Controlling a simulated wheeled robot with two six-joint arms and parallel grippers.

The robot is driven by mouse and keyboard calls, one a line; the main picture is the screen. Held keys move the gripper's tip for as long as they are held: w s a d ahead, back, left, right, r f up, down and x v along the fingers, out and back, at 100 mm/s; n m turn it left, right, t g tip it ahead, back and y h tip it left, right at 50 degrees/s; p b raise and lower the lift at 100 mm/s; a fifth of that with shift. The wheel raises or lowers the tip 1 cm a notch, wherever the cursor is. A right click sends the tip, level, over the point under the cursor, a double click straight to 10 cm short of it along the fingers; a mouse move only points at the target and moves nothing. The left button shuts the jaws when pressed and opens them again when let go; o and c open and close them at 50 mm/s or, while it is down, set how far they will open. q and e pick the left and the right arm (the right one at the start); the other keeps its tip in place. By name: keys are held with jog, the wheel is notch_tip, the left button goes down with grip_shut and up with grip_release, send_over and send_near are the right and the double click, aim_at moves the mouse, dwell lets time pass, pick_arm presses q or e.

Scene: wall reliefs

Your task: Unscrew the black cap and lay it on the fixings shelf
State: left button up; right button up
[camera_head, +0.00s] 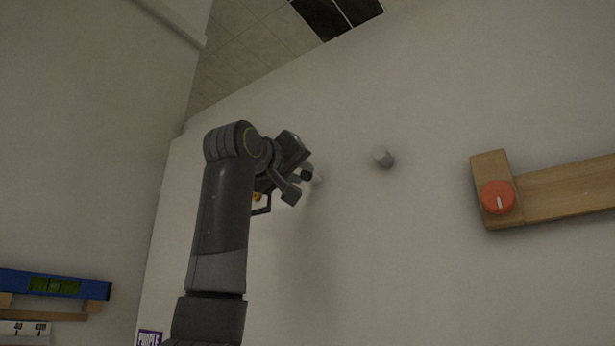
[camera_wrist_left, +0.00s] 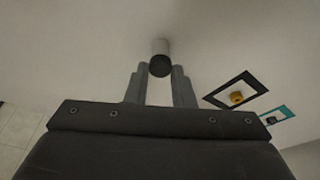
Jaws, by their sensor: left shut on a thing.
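The black cap (camera_wrist_left: 160,66) shows in the left wrist view on the end of a pale round stub (camera_wrist_left: 160,46) that stands out from the wall. My left gripper (camera_wrist_left: 160,72) has its two fingers on either side of the cap and is shut on it. In the head view my left gripper (camera_head: 306,187) is close to the wall; its fingers hide the cap, and only a little of the pale stub (camera_head: 319,178) shows beside them. No shelf marked for fixings can be made out. My right gripper is out of view.
A grey peg (camera_head: 383,158) sticks out of the wall to the right. Further right is a wooden board (camera_head: 565,191) with an orange knob (camera_head: 498,197). A black frame (camera_wrist_left: 214,98) around a yellow knob (camera_wrist_left: 236,97) is near my gripper. A blue level (camera_head: 55,285) is lower left.

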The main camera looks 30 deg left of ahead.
pick_arm(q)
jog(key=n+g+y, duration=0.1)
jog(key=n, duration=0.4)
jog(key=shift+r+n, duration=0.1)
jog(key=shift+n, duration=0.2)
jog(key=n+y, duration=0.1)
jog(key=n, duration=0.2)
jog(key=shift+s+d+r+g, duration=0.1)
jog(key=shift+g, duration=0.2)
jog(key=shift+n+p, duration=0.4)
jog(key=shift+n, duration=0.9)
jog(key=shift+g, duration=0.3)
jog(key=n+p, duration=0.1)
jog(key=n, duration=0.1)
jog(key=shift+r+n+g, duration=0.15)
jog(key=shift+n+g, duration=0.15)
jog(key=shift+n, duration=0.1)
jog(key=shift+n+g, duration=0.3)
jog(key=shift+n, duration=0.8)
